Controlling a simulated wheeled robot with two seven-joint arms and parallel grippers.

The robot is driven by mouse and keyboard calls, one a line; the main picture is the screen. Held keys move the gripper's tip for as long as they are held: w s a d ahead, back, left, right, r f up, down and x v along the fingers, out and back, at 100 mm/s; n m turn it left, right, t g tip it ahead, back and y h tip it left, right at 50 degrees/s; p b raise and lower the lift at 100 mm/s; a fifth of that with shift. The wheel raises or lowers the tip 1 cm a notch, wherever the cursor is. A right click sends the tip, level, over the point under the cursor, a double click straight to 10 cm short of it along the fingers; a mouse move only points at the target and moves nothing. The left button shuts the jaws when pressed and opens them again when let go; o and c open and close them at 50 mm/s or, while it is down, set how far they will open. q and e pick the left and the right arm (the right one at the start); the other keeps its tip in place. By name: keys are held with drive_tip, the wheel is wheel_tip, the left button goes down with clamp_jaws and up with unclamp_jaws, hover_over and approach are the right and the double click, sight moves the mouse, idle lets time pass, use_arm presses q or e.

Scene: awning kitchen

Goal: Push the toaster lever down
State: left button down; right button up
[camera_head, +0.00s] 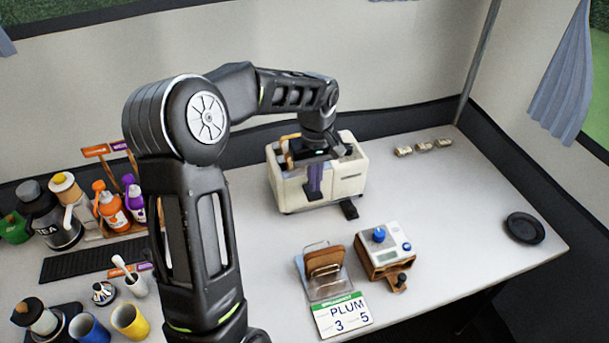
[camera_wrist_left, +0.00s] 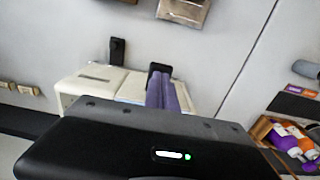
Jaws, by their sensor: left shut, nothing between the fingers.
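The cream toaster (camera_head: 345,180) stands near the back wall, and its body also shows in the left wrist view (camera_wrist_left: 85,88). A brown bread-like piece (camera_head: 286,152) shows at its top left. A black tab (camera_head: 348,209), perhaps the lever, sticks out low at its front right; a dark tab also shows in the left wrist view (camera_wrist_left: 117,48). My left gripper (camera_head: 314,192) points down at the toaster's front, left of the black tab, its purple fingers shut and empty. The fingers also show in the left wrist view (camera_wrist_left: 160,78). I cannot tell whether they touch the toaster.
A toast rack (camera_head: 325,275), a PLUM card (camera_head: 342,316) and a device with a blue knob (camera_head: 385,252) stand in front. Bottles, a TEA jar (camera_head: 55,226) and cups crowd the left. A black plate (camera_head: 525,228) lies right. The table between is clear.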

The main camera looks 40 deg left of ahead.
sight(314, 195)
use_arm(q)
drive_tip(key=shift+f, duration=0.15)
drive_tip(key=shift+f+b, duration=2.1)
drive_tip(key=shift+f, duration=0.65)
drive_tip(key=shift+r, duration=0.2)
drive_tip(key=shift+r+p, duration=0.75)
drive_tip(key=shift+r, duration=0.15)
drive_tip(key=shift+r+p, duration=2.4)
drive_tip(key=shift+r, duration=0.95)
